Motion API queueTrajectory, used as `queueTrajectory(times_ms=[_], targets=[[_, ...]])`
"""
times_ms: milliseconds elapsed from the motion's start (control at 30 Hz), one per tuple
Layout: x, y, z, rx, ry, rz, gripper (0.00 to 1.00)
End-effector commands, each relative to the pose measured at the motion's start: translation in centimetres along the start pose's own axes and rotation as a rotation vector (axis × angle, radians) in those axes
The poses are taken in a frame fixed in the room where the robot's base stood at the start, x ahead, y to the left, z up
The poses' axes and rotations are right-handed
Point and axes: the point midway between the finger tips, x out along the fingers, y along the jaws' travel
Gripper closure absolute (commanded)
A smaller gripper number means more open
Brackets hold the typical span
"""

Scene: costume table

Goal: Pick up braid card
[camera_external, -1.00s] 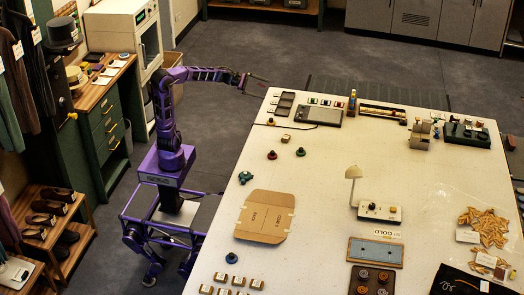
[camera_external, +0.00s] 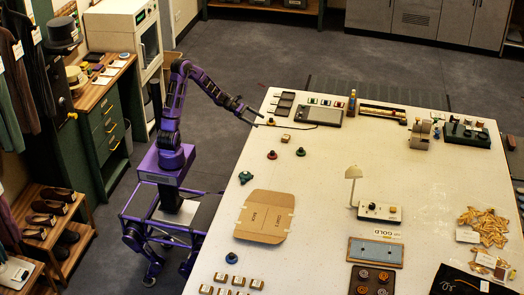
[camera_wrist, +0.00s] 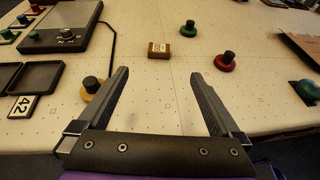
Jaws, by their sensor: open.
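I cannot tell which item is the braid card. A small brown block with a pale label (camera_wrist: 158,50) stands on the white table (camera_wrist: 150,105), ahead of my jaws in the wrist view. It also shows in the external view (camera_external: 285,138). A card lettered GOLD (camera_external: 385,233) lies near the lamp. A dark tray with brown and gold discs (camera_external: 372,281) is at the front. My gripper (camera_wrist: 160,75) is open and empty, its fingers apart and short of the brown block. In the external view my gripper (camera_external: 254,116) is over the table's far left edge.
A yellow-based black knob (camera_wrist: 92,88) is close beside my left finger. A red knob (camera_wrist: 225,62) and a green knob (camera_wrist: 188,29) stand to the right. A dark open box (camera_wrist: 35,77) and a screen device with a cable (camera_wrist: 62,25) are left.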

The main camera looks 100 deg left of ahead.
Motion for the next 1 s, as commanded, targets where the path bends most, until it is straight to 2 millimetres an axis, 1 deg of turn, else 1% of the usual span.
queueTrajectory(times_ms=[33, 67, 133, 167, 200, 233, 267, 300, 367, 400, 500, 533, 600, 667, 700, 733, 800, 867, 967, 1000], targets=[[0.8, -0.2, 1.4, 0.036, -0.011, 0.002, 0.00], [1.3, -0.2, 2.4, 0.064, -0.019, 0.005, 0.00], [3.0, -0.5, 5.4, 0.143, -0.043, 0.020, 0.00], [3.9, -0.8, 7.0, 0.184, -0.056, 0.027, 0.00], [5.1, -1.4, 9.4, 0.242, -0.075, 0.037, 0.00], [6.0, -2.0, 11.3, 0.285, -0.089, 0.045, 0.00], [6.8, -2.8, 13.3, 0.329, -0.104, 0.052, 0.00], [7.8, -3.9, 15.6, 0.381, -0.121, 0.062, 0.00], [9.0, -5.6, 18.9, 0.449, -0.141, 0.079, 0.00], [9.6, -6.7, 20.9, 0.487, -0.149, 0.092, 0.00], [10.6, -9.3, 24.6, 0.558, -0.149, 0.126, 0.00], [10.9, -10.1, 25.5, 0.575, -0.146, 0.136, 0.00], [11.4, -12.0, 27.3, 0.612, -0.136, 0.155, 0.00], [11.8, -13.8, 28.6, 0.661, -0.125, 0.166, 0.00], [12.1, -15.4, 29.3, 0.725, -0.116, 0.167, 0.00], [12.2, -16.5, 29.5, 0.798, -0.107, 0.164, 0.00], [12.4, -18.2, 29.3, 0.963, -0.096, 0.143, 0.00], [12.4, -19.3, 28.9, 1.108, -0.092, 0.118, 0.00], [12.2, -21.1, 27.5, 1.364, -0.090, 0.061, 0.00], [12.1, -21.9, 26.8, 1.472, -0.093, 0.030, 0.00]])
